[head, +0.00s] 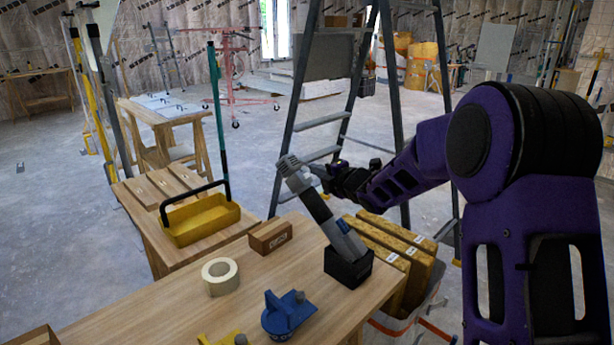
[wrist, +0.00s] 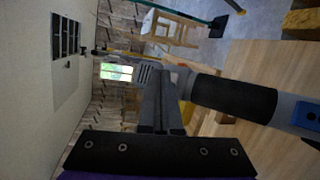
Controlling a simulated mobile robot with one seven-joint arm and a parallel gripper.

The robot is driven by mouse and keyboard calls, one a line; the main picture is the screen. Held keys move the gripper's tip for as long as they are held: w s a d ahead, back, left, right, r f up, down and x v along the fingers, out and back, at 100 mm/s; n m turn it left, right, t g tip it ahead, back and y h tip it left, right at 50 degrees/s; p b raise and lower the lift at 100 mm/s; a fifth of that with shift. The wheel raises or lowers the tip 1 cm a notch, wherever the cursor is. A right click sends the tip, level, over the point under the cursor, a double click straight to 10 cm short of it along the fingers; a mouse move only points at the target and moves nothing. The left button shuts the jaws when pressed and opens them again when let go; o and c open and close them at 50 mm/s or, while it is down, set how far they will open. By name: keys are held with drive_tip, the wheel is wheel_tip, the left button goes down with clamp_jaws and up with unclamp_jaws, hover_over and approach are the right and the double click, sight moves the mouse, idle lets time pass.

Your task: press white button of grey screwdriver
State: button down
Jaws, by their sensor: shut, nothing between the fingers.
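The grey screwdriver (head: 322,213) stands tilted in a black holder (head: 348,268) at the right part of the wooden table, its grey head up and to the left. Its body has a black grip section, which also shows in the wrist view (wrist: 235,97). My gripper (head: 318,171) is shut and empty, close beside the screwdriver's upper end. In the wrist view the closed fingers (wrist: 158,95) reach up next to the screwdriver's head; whether they touch it I cannot tell.
On the table (head: 170,308) are a tape roll (head: 220,276), a brown block (head: 270,237) and a blue tool (head: 287,313). A yellow toolbox (head: 201,219) stands on a table at left. A stepladder (head: 297,110) stands behind my gripper. Packages (head: 395,255) stand right of the holder.

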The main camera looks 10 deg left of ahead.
drive_tip(key=shift+a+f, duration=0.1)
drive_tip(key=shift+w+a+f, duration=0.1)
drive_tip(key=shift+a+f, duration=0.1)
drive_tip(key=shift+f, duration=0.05)
drive_tip(key=shift+a+f, duration=0.25)
drive_tip(key=shift+a, duration=0.05)
idle(0.8)
drive_tip(key=shift+d+r, duration=0.55)
drive_tip(key=shift+d, duration=0.05)
drive_tip(key=shift+r+p, duration=0.15)
drive_tip(key=shift+p, duration=0.15)
drive_tip(key=d+r+p, duration=0.1)
drive_tip(key=s+d+r+p, duration=0.1)
drive_tip(key=d+r, duration=0.1)
drive_tip(key=shift+s+d+r, duration=0.1)
drive_tip(key=shift+d+r, duration=0.05)
drive_tip(key=shift+d, duration=0.05)
idle(0.4)
